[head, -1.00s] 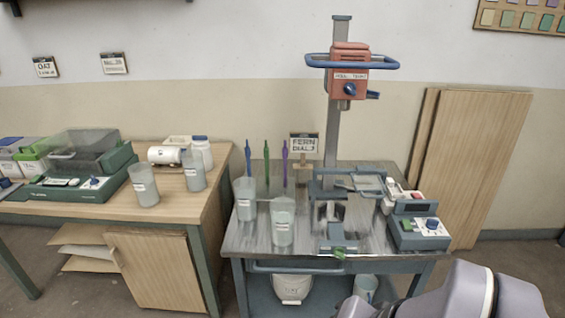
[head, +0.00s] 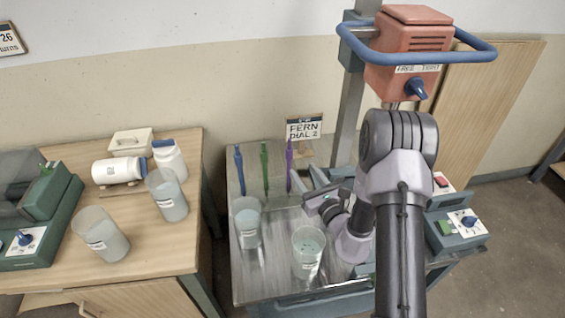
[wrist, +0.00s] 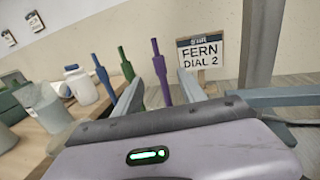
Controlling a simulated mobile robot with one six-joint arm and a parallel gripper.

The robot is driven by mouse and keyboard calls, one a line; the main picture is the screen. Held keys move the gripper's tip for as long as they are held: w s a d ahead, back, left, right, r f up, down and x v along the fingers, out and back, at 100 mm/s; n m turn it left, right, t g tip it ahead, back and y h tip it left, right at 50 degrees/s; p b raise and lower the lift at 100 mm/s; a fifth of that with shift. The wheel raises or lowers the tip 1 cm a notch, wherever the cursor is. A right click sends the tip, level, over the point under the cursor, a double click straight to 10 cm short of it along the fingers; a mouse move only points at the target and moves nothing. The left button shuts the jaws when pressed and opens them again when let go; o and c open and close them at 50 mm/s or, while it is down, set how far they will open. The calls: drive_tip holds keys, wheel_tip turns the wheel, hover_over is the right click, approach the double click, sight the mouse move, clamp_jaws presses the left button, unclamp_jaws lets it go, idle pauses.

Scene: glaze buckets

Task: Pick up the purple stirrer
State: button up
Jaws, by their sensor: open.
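The purple stirrer (head: 289,166) stands upright at the back of the metal table, rightmost of three stirrers. It also shows in the wrist view (wrist: 161,76), between my two fingers and beyond them. The green stirrer (head: 265,166) and the blue stirrer (head: 239,168) stand to its left. My gripper (head: 312,188) is open and empty, just right of and in front of the purple stirrer in the head view. In the wrist view the open fingers (wrist: 160,92) reach toward it. I cannot tell whether either finger touches it.
A sign reading FERN DIAL 2 (head: 304,130) stands right behind the stirrers. Two translucent buckets (head: 247,220) (head: 308,252) stand in front of them. A mixer column with an orange head (head: 410,50) rises to the right. A wooden table (head: 150,245) is at left.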

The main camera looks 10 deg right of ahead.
drive_tip(key=b+x, duration=0.3)
drive_tip(key=x, duration=1)
drive_tip(key=shift+w, duration=0.3)
drive_tip(key=shift+a+f, duration=0.1)
drive_tip(key=shift+a, duration=0.05)
clamp_jaws()
